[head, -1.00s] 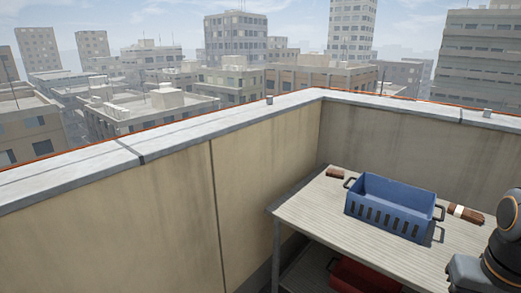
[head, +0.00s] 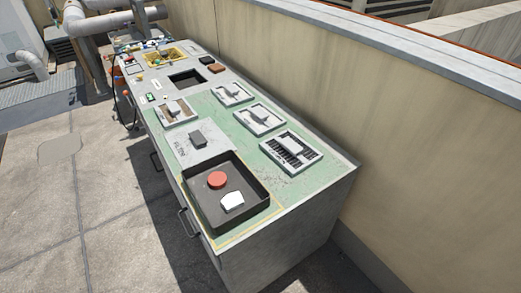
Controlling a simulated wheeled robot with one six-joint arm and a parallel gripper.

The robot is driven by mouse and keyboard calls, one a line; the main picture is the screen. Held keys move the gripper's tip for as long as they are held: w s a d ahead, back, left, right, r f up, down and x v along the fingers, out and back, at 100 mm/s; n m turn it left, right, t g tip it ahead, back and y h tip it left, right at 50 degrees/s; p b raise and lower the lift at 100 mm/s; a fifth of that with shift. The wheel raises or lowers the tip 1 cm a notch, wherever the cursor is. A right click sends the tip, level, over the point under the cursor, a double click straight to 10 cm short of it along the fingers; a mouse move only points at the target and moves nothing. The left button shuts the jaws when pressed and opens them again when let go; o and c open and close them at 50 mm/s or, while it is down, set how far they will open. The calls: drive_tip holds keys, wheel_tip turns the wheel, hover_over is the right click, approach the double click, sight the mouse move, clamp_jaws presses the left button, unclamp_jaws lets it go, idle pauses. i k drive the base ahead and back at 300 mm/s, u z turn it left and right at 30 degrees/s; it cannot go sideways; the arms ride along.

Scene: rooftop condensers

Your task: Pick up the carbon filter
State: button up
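No label that I can read names the carbon filter, so I cannot tell for sure which item it is. A white frame with black slats (head: 290,151) lies on the right side of a long green-topped cabinet bench (head: 295,188). Two similar pale framed pieces, a middle one (head: 259,118) and a farther one (head: 232,93), lie behind it in a row. A small dark grey block (head: 197,137) sits on a light grey panel with small lettering. My gripper is not in view.
A black tray (head: 262,190) at the bench's near end holds a red round piece (head: 217,180) and a white piece (head: 232,202). A yellow bin (head: 148,57) stands at the far end. The parapet wall (head: 400,130) runs along the right; open floor (head: 70,220) lies left.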

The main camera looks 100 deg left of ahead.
sight(292, 154)
drive_tip(key=u, duration=0.95)
drive_tip(key=i, duration=1.45)
drive_tip(key=u, duration=3.25)
drive_tip(key=i, duration=1)
drive_tip(key=z, duration=0.05)
